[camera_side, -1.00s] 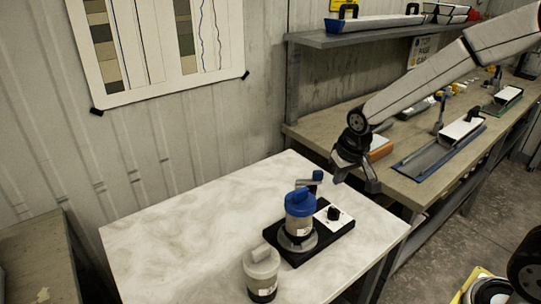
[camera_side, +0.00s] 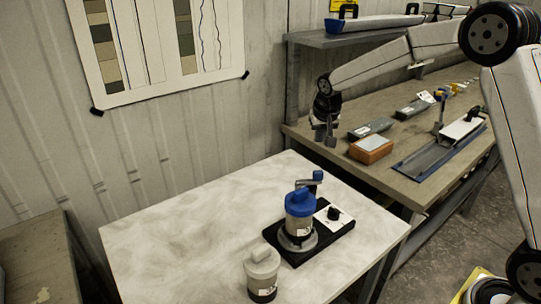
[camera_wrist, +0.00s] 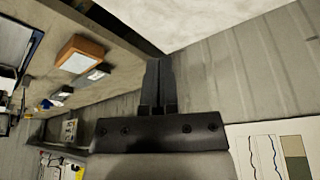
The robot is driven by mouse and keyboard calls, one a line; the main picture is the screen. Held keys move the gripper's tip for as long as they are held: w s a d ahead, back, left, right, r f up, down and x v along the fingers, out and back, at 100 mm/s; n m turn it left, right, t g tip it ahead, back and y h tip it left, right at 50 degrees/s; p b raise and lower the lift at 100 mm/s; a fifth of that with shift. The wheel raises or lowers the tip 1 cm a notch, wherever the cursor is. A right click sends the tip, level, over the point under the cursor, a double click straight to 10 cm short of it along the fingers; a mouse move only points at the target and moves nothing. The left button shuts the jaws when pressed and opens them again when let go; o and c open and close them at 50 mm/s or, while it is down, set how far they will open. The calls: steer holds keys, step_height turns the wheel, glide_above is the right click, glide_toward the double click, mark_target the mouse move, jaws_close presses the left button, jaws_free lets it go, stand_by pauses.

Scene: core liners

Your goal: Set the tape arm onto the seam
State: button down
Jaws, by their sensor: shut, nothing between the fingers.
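On the white table stands a black base (camera_side: 325,238) with a clear jar-like piece under a blue cap (camera_side: 299,203) upright on it. A small blue and grey arm (camera_side: 316,177) sticks up just behind the cap; it looks like the tape arm, and I cannot tell whether it touches the capped piece. No seam can be made out. My gripper (camera_side: 325,137) is in the air behind the table's far edge, up and apart from the base. Its fingers (camera_wrist: 160,80) are together and empty in the wrist view.
A grey-lidded jar (camera_side: 262,272) stands in front of the base. The white table (camera_side: 170,240) is clear on its left. The side bench (camera_side: 420,190) holds an orange-brown block (camera_side: 371,149), grey blocks and a blue tray (camera_side: 440,152). A shelf (camera_side: 375,37) is above.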

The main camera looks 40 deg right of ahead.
mark_target(321, 173)
steer(key=shift+f, duration=0.15)
steer(key=x, duration=1)
steer(key=shift+s+a, duration=0.5)
steer(key=shift+s, duration=0.35)
steer(key=shift+s+a, duration=0.45)
steer(key=shift+s, duration=0.35)
steer(key=shift+s+a+m+h, duration=0.1)
steer(key=shift+s+m+h, duration=0.25)
steer(key=shift+m, duration=0.45)
steer(key=shift+s+a+m+g+h, duration=0.25)
steer(key=shift+s+m, duration=0.2)
steer(key=shift+m, duration=0.4)
steer(key=shift+s+a+m+g+h, duration=0.1)
steer(key=shift+s+a+m+g, duration=0.25)
steer(key=shift+m, duration=0.5)
steer(key=m, duration=0.1)
steer(key=s+a+m+g, duration=0.1)
steer(key=m, duration=0.1)
steer(key=s+a+m, duration=0.1)
steer(key=m, duration=0.1)
steer(key=shift+a+h, duration=0.1)
steer(key=shift+h, duration=0.2)
steer(key=shift+a, duration=0.1)
